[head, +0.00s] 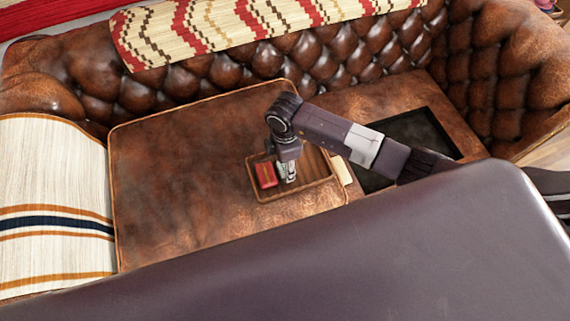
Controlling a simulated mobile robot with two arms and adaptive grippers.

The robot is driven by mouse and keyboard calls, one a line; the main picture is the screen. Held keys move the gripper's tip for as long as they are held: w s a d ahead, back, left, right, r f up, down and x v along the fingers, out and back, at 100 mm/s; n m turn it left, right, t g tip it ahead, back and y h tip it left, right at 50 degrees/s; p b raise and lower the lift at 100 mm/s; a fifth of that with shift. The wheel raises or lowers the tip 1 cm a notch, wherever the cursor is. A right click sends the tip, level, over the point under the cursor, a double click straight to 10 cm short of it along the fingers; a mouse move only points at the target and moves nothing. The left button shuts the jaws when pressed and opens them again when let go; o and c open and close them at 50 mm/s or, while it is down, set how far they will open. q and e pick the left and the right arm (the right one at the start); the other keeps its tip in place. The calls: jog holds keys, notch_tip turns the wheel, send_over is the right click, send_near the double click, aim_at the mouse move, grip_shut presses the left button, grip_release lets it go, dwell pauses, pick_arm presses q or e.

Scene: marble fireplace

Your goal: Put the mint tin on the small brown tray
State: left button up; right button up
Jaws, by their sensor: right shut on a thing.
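The small brown tray (306,190) lies on the leather seat near the middle of the head view. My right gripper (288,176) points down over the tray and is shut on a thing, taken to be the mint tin. A small red box-like thing (267,175) shows in the tray's left part, close beside the fingers. I cannot tell whether this red thing is the held tin or a separate item. What sits between the fingertips is too small to make out. My left gripper is not in view.
A black tray or frame (425,130) lies on the seat to the right, partly behind my right arm. A pale flat thing (342,170) is beside the brown tray. A striped throw (55,200) covers the left end. The seat (180,170) left of the tray is clear.

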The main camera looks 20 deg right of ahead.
jog(key=shift+f, duration=0.1)
jog(key=o, duration=1.2)
jog(key=shift+c, duration=0.2)
notch_tip(320, 180, up, 12)
